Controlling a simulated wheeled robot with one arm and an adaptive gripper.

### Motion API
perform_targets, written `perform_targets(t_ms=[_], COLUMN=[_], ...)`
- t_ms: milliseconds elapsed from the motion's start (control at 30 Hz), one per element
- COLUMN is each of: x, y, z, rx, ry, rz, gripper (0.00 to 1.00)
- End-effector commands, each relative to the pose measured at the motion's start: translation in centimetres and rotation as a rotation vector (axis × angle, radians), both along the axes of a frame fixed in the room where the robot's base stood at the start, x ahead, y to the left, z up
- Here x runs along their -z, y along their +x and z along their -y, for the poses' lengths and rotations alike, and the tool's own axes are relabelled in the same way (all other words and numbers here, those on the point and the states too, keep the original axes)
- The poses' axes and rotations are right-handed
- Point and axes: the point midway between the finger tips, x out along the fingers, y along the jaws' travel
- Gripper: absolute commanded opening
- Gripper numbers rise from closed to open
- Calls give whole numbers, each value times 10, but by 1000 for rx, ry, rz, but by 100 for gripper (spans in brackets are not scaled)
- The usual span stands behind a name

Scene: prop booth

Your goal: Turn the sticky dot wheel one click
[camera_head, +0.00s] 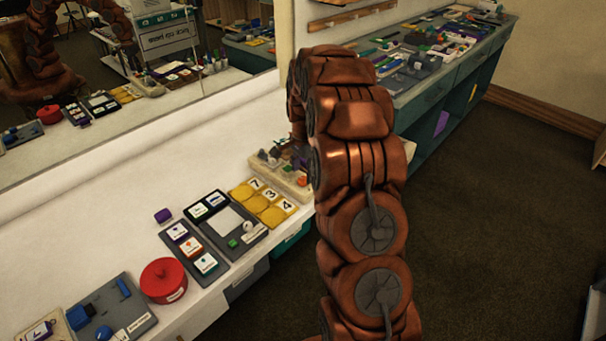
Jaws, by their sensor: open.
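I cannot make out for certain which object is the sticky dot wheel. A red round drum-like object (163,281) with a small pale label sits on the white counter (120,236) at the lower left. The label is too small to read. My copper arm rises through the middle of the view and bends away towards the counter.
A dark card tray (199,257), a grey tray (232,222) and a yellow numbered board (265,204) lie right of the red object. A grey tray with blue pieces (112,309) lies left. A mirror (140,75) backs the counter. The floor (500,220) at right is clear.

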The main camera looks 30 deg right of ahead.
Motion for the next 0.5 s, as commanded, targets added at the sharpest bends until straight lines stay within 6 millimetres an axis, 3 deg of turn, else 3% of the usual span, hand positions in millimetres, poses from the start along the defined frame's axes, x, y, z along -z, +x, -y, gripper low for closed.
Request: perform_targets(t_ms=[200,500], x=[23,25], y=[0,0], z=[0,0], rx=[0,0], ry=[1,0], rz=[-2,-1], gripper=[60,57])
